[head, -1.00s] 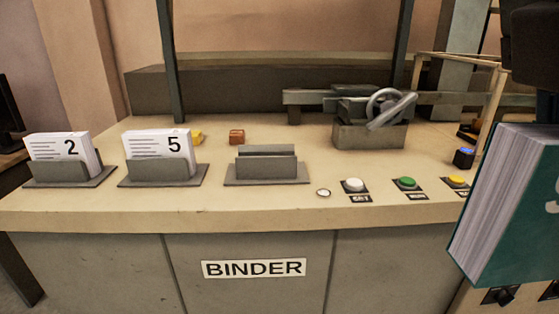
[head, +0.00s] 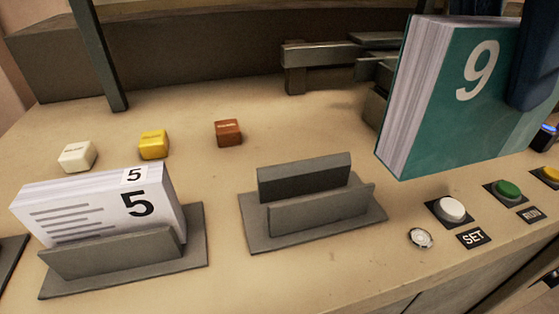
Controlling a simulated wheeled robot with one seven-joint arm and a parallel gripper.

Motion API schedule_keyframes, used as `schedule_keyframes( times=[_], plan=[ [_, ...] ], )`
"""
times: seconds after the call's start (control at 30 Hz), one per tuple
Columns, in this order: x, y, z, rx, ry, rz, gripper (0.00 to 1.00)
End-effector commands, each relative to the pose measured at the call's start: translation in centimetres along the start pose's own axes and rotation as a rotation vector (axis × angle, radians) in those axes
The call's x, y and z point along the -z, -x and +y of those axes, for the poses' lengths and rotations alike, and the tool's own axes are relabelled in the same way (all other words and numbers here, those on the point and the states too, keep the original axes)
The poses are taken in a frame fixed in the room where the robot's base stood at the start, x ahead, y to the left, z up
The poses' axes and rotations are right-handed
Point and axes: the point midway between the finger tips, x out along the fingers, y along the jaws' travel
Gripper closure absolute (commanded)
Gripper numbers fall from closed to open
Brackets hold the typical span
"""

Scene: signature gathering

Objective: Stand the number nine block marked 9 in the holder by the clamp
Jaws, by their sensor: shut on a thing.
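The number nine block (head: 445,110) is a thick teal-covered book block with white page edges and a white 9. It is upright, in the air at the right of the head view. My gripper (head: 532,75), a dark shape at the right edge, is shut on it; its fingertips are partly cut off. The empty grey holder (head: 250,232) stands on the bench at the middle, left of and below the block, with an open slot between two plates. The clamp (head: 295,70) is behind, mostly hidden by the block.
A holder (head: 60,285) at left bears a white block marked 5 (head: 95,205). White (head: 77,157), yellow (head: 153,144) and brown (head: 228,132) small cubes lie behind. A white SET button (head: 450,210) and a green RUN button (head: 506,191) line the front right edge.

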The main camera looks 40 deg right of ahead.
Motion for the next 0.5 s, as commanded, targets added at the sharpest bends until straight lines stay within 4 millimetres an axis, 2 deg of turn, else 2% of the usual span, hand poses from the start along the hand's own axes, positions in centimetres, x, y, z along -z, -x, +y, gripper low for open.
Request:
schedule_keyframes(
  times=[0.17,0.37,0.4,0.5],
  plan=[
    [1.2,0.3,1.2,0.005,0.005,0.0,1.0],
    [3.8,-0.7,3.3,0.003,0.004,-0.003,1.0],
    [4.9,-1.4,4.0,0.003,0.002,-0.001,1.0],
    [6.8,-2.1,5.5,0.002,0.002,-0.001,1.0]
  ],
)
